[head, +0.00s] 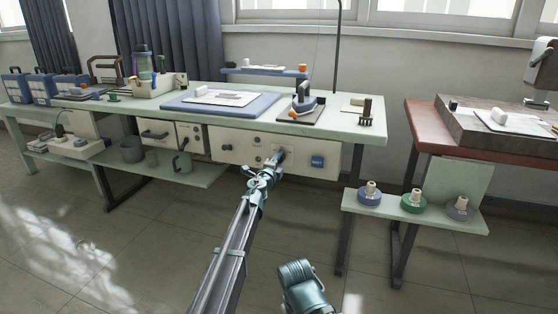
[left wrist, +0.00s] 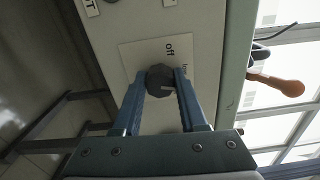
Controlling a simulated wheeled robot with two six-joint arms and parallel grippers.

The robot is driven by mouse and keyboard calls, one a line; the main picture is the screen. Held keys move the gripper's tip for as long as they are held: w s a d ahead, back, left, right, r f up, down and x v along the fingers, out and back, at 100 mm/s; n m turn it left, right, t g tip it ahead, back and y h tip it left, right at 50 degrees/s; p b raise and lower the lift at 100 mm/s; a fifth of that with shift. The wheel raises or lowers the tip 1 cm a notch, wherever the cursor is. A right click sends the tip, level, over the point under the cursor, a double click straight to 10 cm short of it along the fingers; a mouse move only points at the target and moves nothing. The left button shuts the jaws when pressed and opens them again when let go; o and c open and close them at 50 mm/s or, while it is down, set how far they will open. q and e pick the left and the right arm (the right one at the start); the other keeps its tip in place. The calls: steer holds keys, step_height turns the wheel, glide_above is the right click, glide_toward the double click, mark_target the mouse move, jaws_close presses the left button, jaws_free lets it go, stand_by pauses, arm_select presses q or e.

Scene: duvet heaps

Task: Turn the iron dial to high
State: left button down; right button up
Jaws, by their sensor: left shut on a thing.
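The dark round dial (left wrist: 159,79) sits on a pale plate (left wrist: 138,58) on the table's front panel. In the left wrist view the word "off" is readable beside it, and a second label is partly covered by a finger. A "high" mark is not visible. My left gripper (head: 279,158) reaches the panel in the head view; its two blue fingers (left wrist: 161,88) are shut on the dial, one on each side. A pale line shows on the dial, but I cannot tell which setting it points at. The iron (head: 303,100) stands on the table above.
The pale green table (head: 346,128) holds a blue ironing pad (head: 185,106) left of the iron. A low shelf (head: 386,204) with several spools stands at right. The floor in front is clear.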

arm_select(q)
steer(key=m, duration=0.4)
steer(key=shift+m, duration=0.3)
steer(key=m, duration=0.4)
steer(key=shift+s, duration=0.1)
steer(key=shift+m, duration=0.3)
steer(key=shift+c, duration=2.2)
jaws_free()
steer(key=v, duration=1.3)
steer(key=shift+s, duration=0.35)
